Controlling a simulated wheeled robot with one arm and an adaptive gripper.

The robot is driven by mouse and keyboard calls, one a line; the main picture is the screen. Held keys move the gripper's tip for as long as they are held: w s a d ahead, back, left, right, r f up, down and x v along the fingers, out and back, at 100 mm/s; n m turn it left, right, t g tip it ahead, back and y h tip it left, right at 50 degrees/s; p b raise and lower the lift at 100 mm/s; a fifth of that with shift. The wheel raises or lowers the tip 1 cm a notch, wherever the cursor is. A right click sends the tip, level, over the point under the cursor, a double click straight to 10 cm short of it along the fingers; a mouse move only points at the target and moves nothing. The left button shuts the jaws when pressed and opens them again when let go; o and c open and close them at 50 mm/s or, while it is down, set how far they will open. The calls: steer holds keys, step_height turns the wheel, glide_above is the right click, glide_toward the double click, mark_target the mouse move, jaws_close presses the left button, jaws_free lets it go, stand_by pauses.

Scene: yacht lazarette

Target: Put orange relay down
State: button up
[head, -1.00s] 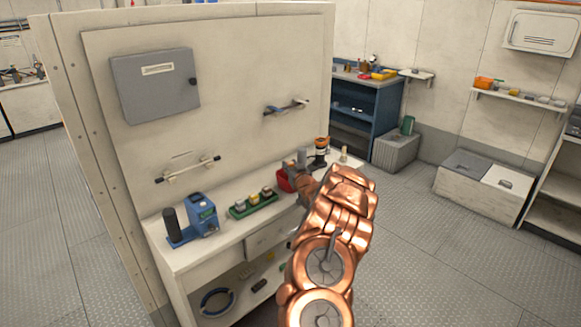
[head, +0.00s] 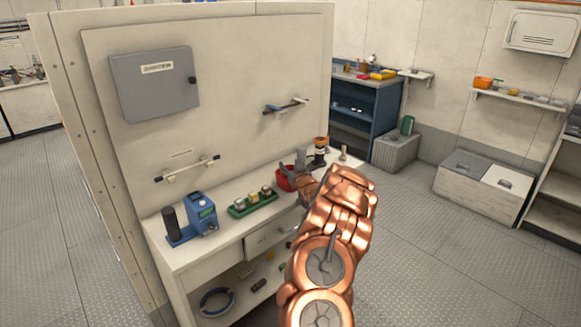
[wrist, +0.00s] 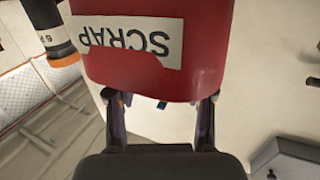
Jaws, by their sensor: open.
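My gripper (head: 291,163) is at the red bin (head: 285,179) on the bench. The wrist view shows its two dark fingers (wrist: 162,112) open and apart, with nothing clearly held between them. The red bin also fills the top of the wrist view (wrist: 205,75), with its SCRAP label upside down. I cannot make out the orange relay for certain. The bin's inside is hidden from both views. Small blue and orange bits show at the bin's lower edge in the wrist view, too small to identify.
A green tray (head: 240,212) with several small blocks and a blue device (head: 201,214) stand left of the bin. A black cylinder with an orange band (head: 321,152) stands just behind it. A wall panel (head: 305,80) rises behind the bench (head: 225,235).

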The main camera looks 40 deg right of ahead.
steer(key=shift+w+a+r+p, duration=0.1)
steer(key=shift+r+p, duration=0.05)
steer(key=shift+p, duration=0.35)
steer(key=shift+s, duration=0.25)
steer(key=b+v, duration=0.4)
steer(key=v, duration=0.7)
steer(key=shift+s+r, duration=0.25)
steer(key=shift+a, duration=0.15)
